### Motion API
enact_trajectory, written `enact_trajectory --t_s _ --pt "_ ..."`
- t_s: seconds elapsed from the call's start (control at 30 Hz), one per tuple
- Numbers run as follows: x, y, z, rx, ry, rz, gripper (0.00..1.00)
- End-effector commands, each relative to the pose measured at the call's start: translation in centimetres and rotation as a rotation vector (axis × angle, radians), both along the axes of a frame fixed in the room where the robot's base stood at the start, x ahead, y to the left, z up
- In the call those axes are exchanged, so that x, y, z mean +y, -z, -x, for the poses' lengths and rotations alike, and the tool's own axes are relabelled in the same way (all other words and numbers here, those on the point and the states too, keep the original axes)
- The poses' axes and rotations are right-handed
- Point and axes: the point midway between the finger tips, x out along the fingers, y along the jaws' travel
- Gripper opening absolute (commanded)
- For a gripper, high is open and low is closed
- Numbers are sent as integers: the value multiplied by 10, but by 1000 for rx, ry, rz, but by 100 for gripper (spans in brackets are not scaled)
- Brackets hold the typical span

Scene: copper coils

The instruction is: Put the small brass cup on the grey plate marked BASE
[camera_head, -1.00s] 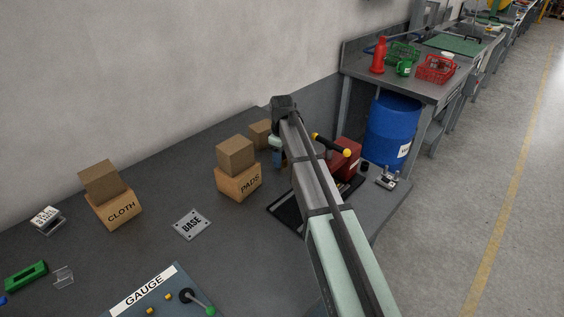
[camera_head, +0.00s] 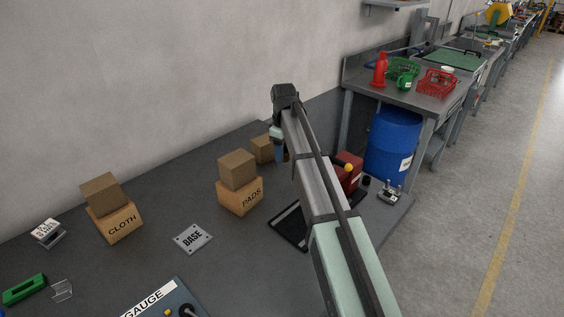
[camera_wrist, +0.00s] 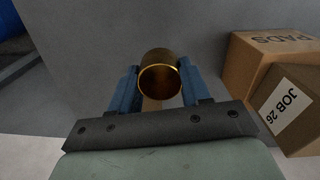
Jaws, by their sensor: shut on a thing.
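The small brass cup (camera_wrist: 160,72) is between the two blue fingers of my gripper (camera_wrist: 160,90) in the wrist view, its round open rim facing the camera. My gripper is shut on it. In the head view the gripper (camera_head: 279,152) is mostly hidden behind my arm, near the boxes at the back, and the cup cannot be made out there. The grey plate marked BASE (camera_head: 193,238) lies flat and bare on the dark bench, to the left of and nearer than my gripper.
A PADS box (camera_head: 241,197) with a smaller box (camera_head: 238,169) on top stands between the plate and my gripper. The CLOTH box stack (camera_head: 118,222) is left of the plate. The GAUGE panel (camera_head: 160,303) lies in front. A red box (camera_head: 350,170) is right of my arm.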

Motion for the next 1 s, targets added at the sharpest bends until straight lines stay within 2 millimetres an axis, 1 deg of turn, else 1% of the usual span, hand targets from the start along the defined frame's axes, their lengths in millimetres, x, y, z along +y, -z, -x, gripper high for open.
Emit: enact_trajectory --t_s 0.03,0.13,0.27,0.37,0.47,0.6,0.8,0.9,0.97,1.0 --pt "0 -5 -1 -1 0 0 13" --pt "0 -12 0 -1 0 0 13" --pt "0 -15 0 0 11 0 13" --pt "0 -15 0 0 56 0 13" --pt "0 -14 2 0 144 0 13" --pt "-1 -15 5 0 325 0 12" --pt "-1 -17 4 0 560 0 12" --pt "-1 -21 3 0 654 0 12" --pt "-3 -26 0 -1 710 -1 12" --pt "-8 -30 -3 -1 750 0 12"
